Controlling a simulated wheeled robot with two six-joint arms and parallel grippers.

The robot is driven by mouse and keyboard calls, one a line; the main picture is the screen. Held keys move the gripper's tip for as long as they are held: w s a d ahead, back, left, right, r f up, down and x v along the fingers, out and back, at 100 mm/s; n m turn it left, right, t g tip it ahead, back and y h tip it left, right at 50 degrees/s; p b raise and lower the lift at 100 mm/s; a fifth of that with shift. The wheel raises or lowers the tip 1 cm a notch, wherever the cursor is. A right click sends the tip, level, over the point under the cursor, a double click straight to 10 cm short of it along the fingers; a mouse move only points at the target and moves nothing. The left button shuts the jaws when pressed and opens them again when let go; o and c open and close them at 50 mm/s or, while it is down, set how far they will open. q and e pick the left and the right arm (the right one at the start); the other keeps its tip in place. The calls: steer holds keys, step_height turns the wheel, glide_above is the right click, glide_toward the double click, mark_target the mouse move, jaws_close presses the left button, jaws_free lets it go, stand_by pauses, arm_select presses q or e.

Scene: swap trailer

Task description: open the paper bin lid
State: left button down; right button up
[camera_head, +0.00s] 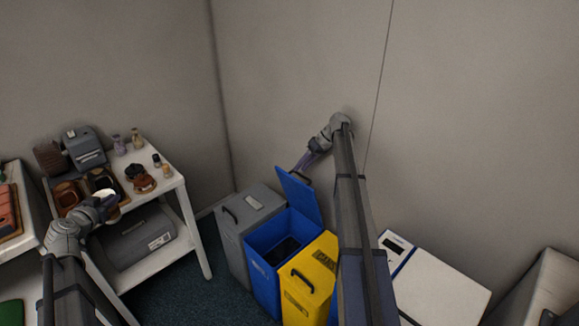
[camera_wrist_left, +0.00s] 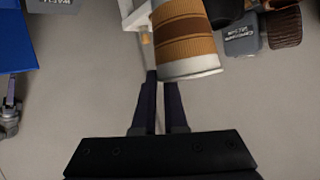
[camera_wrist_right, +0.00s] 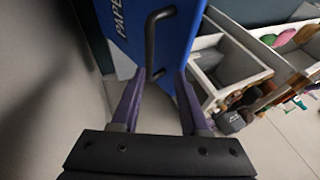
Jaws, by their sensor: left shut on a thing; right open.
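The paper bin (camera_head: 262,277) is the blue one in the middle of the bin row, and its inside shows. Its blue lid (camera_head: 299,199) stands steeply raised at the back. In the right wrist view the lid (camera_wrist_right: 120,35) carries the letters "PAPE" and a black handle (camera_wrist_right: 151,48). My right gripper (camera_head: 306,165) is open by the lid, and its fingers (camera_wrist_right: 165,80) are spread near the handle's lower end; contact is unclear. My left gripper (camera_head: 112,204) is shut on a brown paper cup (camera_wrist_left: 185,42) with a white rim, over the shelf's near side.
A grey bin (camera_head: 238,232) stands left of the paper bin and a yellow bin (camera_head: 312,275) right of it, both closed. A white shelf (camera_head: 170,188) with jars and a grey machine (camera_head: 84,148) is at left. A white cabinet (camera_head: 440,285) is at right.

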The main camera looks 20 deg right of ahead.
arm_select(q)
step_height(320, 180, up, 6)
steer(key=p, duration=0.5)
steer(key=shift+r, duration=0.25)
arm_select(e)
step_height(320, 180, up, 6)
steer(key=shift+r, duration=0.2)
